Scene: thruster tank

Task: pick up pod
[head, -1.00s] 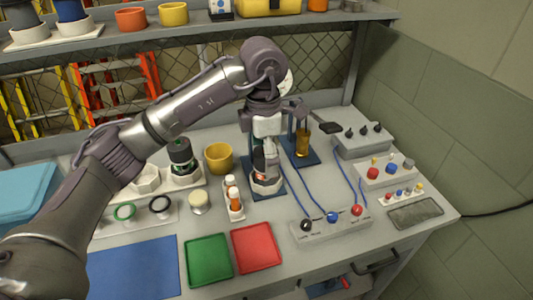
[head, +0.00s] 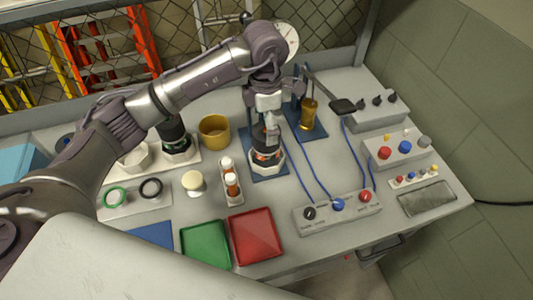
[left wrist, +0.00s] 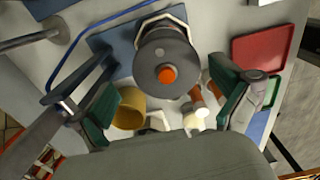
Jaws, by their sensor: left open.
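A dark grey cylindrical pod (head: 262,137) with an orange part near its base stands upright in a pale hexagonal holder (head: 265,165) on a blue plate. In the left wrist view the pod (left wrist: 152,60) is seen end-on, with an orange spot at its centre. My left gripper (head: 267,112) is over the pod in the head view, partly hiding it. In the left wrist view its open fingers (left wrist: 168,105) are spread with nothing between the pads; the pod lies beyond them. A second dark pod with green marks (head: 175,135) stands in another holder at left. My right gripper is not in view.
A yellow cup (head: 214,131) and a rack of orange-and-white vials (head: 231,183) stand close by. An amber cylinder (head: 308,112) is on a blue stand behind right. Blue cables run to a socket box (head: 338,212). Red (head: 256,237) and green (head: 205,245) trays lie in front.

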